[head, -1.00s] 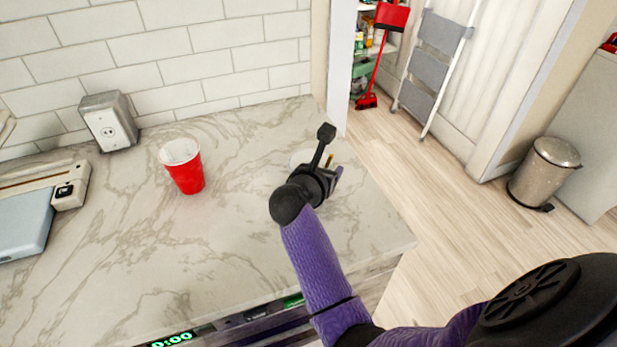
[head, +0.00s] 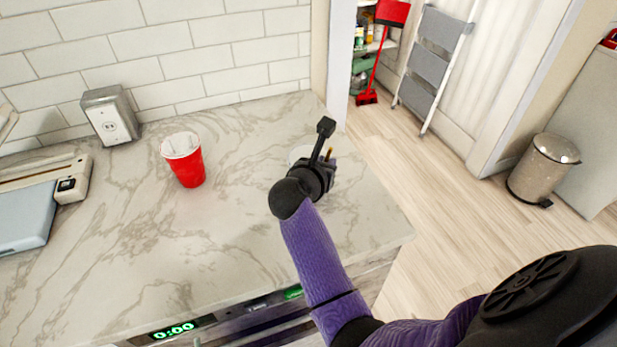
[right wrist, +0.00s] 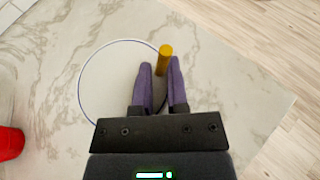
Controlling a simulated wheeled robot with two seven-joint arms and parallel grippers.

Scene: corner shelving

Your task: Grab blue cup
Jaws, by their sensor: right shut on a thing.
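A white round thing with a thin blue rim (right wrist: 122,75) is on the counter under my right gripper; it also shows as a pale round shape in the head view (head: 299,154). I cannot tell whether it is a cup or a plate, and no fully blue cup shows. My right gripper (right wrist: 160,66) has its purple fingers at its right rim. They are shut on a yellow upright piece (right wrist: 164,57); whether it belongs to the round thing is unclear. In the head view my right gripper (head: 326,172) hides part of it. My left gripper is out of view.
A red cup (head: 188,168) stands upright to the left on the marble counter (head: 130,250). A metal outlet box (head: 110,116) is by the tiled wall. A blue-and-cream appliance (head: 35,200) is at far left. A trash can (head: 540,170) stands on the floor at right.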

